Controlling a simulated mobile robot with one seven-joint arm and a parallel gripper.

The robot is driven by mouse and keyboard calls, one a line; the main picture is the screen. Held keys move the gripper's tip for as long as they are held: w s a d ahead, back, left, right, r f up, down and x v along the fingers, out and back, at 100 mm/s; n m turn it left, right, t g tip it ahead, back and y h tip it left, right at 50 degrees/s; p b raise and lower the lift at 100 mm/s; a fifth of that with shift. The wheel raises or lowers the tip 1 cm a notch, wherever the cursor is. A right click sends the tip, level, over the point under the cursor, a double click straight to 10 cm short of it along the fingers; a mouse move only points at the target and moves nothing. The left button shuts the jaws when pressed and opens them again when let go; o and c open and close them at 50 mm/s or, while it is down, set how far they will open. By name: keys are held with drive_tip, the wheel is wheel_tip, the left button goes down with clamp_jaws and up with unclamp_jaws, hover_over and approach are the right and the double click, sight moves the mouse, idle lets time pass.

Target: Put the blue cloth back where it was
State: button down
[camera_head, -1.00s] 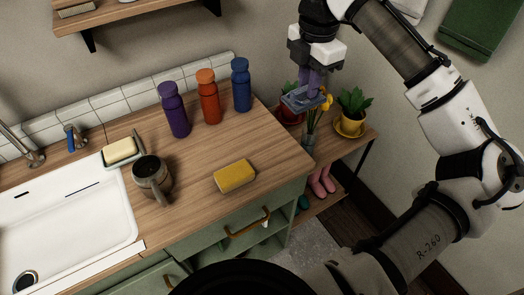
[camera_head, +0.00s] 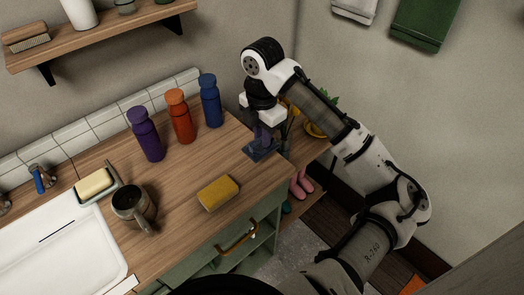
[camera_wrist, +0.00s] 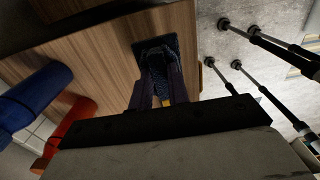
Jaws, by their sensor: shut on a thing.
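The blue cloth (camera_head: 259,153) is a small, dark blue folded piece at the right end of the wooden counter in the head view. My gripper (camera_head: 264,140) points down and is shut on the cloth from above. In the wrist view the cloth (camera_wrist: 150,46) shows beyond the fingertips of my gripper (camera_wrist: 160,62), over the wood near the counter's edge. I cannot tell whether the cloth touches the wood. The fingers cover part of it.
Blue (camera_head: 210,100), orange (camera_head: 180,116) and purple (camera_head: 146,134) bottles stand left of my gripper. A yellow sponge (camera_head: 218,192), a dark mug (camera_head: 133,205) and a soap dish (camera_head: 97,185) are on the counter (camera_head: 180,185). A plant stand (camera_head: 308,148) is to the right.

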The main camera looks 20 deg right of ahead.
wheel_tip(320, 180, down, 7)
drive_tip(key=shift+p, duration=0.45)
drive_tip(key=c, duration=1.3)
unclamp_jaws()
drive_tip(key=shift+c, duration=0.2)
drive_tip(key=shift+r, duration=0.1)
wheel_tip(320, 180, up, 12)
drive_tip(key=shift+f+b, duration=0.1)
drive_tip(key=shift+b, duration=0.85)
drive_tip(key=shift+s, duration=0.1)
